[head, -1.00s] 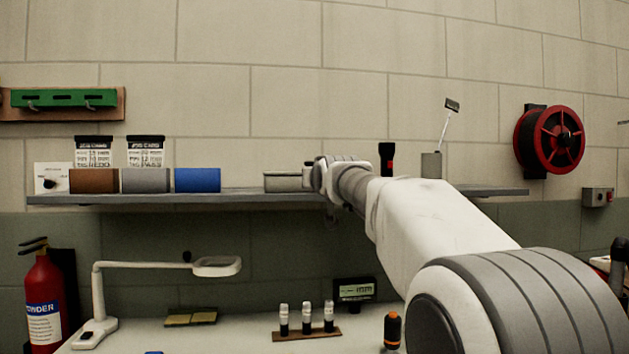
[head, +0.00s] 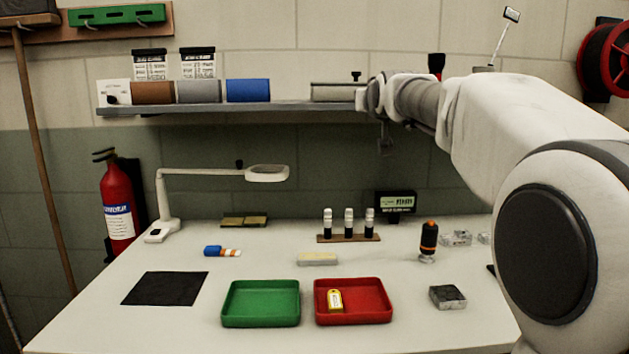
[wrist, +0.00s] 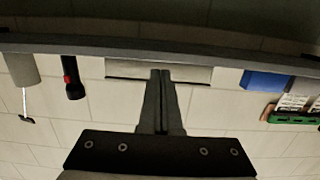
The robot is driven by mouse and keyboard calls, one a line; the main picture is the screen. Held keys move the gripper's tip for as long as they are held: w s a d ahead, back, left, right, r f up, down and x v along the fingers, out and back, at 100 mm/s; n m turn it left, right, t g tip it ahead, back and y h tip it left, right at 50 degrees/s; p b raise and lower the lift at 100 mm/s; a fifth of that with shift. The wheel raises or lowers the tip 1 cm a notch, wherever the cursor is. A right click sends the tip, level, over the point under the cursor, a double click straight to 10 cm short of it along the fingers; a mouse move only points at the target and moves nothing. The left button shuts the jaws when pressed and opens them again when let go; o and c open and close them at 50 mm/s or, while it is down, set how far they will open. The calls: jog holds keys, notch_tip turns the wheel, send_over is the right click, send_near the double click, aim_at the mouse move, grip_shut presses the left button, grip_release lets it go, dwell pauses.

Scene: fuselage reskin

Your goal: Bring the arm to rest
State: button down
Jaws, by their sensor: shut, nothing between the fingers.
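My arm (head: 530,120) reaches in from the right in the head view. It is raised above the bench, and its far end (head: 385,97) is in front of the wall shelf (head: 290,107). In the wrist view my gripper (wrist: 161,73) has its two fingers together with nothing between them. The picture there is upside down. The fingertips overlap a pale box on the shelf (wrist: 195,75) in the view; I cannot tell how far apart they are. My gripper's fingers are hard to make out in the head view.
A fire extinguisher (head: 117,205) stands left. A flashlight (wrist: 72,78) is on the shelf.

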jog(key=s+f+g, duration=0.4)
jog(key=s+f, duration=0.7)
jog(key=s, duration=0.3)
jog(key=s+f+g, duration=0.3)
jog(key=s+f, duration=0.7)
jog(key=s, duration=0.4)
jog(key=s+f+g, duration=0.4)
jog(key=s+f, duration=0.7)
jog(key=s, duration=0.3)
notch_tip(320, 180, up, 29)
jog(key=p, duration=2.8)
jog(key=shift+s+a+f, duration=0.15)
jog(key=shift+s, duration=0.2)
